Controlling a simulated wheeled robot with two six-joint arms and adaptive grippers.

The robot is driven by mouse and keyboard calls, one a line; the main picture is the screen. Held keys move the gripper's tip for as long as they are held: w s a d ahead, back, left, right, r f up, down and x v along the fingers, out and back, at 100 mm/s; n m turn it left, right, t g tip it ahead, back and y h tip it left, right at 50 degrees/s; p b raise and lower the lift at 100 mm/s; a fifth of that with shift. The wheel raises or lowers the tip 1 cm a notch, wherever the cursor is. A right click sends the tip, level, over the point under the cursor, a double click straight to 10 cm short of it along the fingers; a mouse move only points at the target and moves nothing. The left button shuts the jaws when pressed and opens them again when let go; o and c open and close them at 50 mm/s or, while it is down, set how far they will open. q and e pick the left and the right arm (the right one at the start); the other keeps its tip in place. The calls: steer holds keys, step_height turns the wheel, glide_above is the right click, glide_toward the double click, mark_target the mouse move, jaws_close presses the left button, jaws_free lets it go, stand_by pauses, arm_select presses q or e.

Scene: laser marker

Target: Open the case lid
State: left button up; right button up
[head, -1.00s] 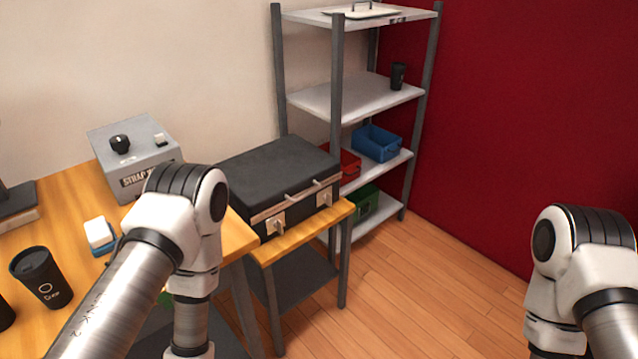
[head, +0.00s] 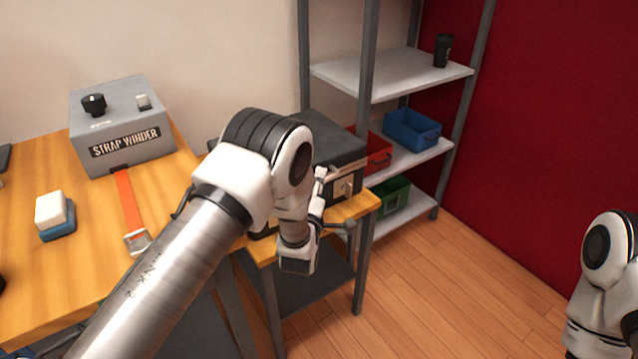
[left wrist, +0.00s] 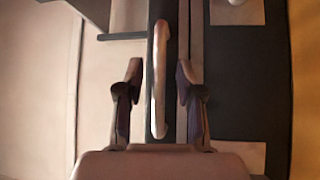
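The black case (head: 336,143) sits on a small wooden side table, with its lid down. My left arm hides much of its left part and front. Its metal handle (left wrist: 157,95) runs lengthwise through the middle of the left wrist view. My left gripper (left wrist: 158,70) is open, with one finger on each side of the handle and a visible gap to both. In the head view my left arm mostly hides this gripper. My right gripper is out of view; only part of my right arm shows.
A grey strap winder (head: 122,128) with an orange strap stands on the left table, near a white and blue block (head: 55,215). A shelf rack (head: 395,72) behind the case holds a blue bin (head: 411,131), a red bin and a green bin. The floor at right is clear.

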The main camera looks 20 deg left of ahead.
arm_select(q)
steer(key=shift+r, duration=0.1)
jaws_close()
